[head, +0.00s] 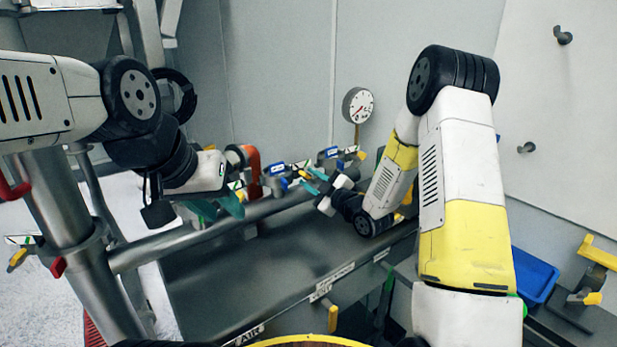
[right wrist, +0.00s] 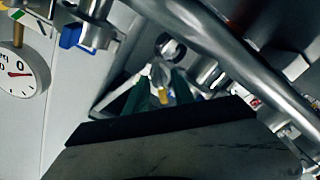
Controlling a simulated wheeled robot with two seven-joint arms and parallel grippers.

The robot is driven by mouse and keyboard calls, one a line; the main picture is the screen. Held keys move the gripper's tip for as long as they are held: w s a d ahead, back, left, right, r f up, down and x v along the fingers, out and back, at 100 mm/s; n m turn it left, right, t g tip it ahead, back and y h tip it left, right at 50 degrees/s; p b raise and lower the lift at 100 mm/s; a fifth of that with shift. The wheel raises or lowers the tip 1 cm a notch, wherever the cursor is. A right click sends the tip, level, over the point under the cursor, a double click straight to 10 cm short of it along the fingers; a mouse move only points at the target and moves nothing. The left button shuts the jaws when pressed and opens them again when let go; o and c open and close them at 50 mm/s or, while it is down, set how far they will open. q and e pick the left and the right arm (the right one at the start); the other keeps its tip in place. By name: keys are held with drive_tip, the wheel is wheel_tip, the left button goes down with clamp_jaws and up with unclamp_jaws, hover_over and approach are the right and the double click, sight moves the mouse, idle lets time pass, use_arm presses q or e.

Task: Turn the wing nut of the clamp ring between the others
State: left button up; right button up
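Clamp fittings with blue, white and yellow parts sit in a row along the pipe in the head view: one at the back (head: 328,154), one in the middle (head: 277,169). Which one is the clamp ring between the others is hard to tell. My right gripper (head: 315,181) is close by the row with its teal fingers apart. In the right wrist view its green fingers (right wrist: 158,92) stand either side of a small yellow piece (right wrist: 163,96), possibly a wing nut; contact is unclear. My left gripper (head: 219,207) is left of the row, teal fingers apart, apparently empty.
A steel pipe (head: 180,243) runs from the upright column (head: 62,205) above a grey surface (head: 215,290). A pressure gauge (head: 358,105) stands behind the fittings; a red pipe (head: 252,165) rises near my left gripper. A blue bin (head: 535,275) is at right.

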drive_tip(key=shift+w+a, duration=0.4)
drive_tip(key=shift+w, duration=0.05)
drive_tip(key=shift+c, duration=0.2)
clamp_jaws()
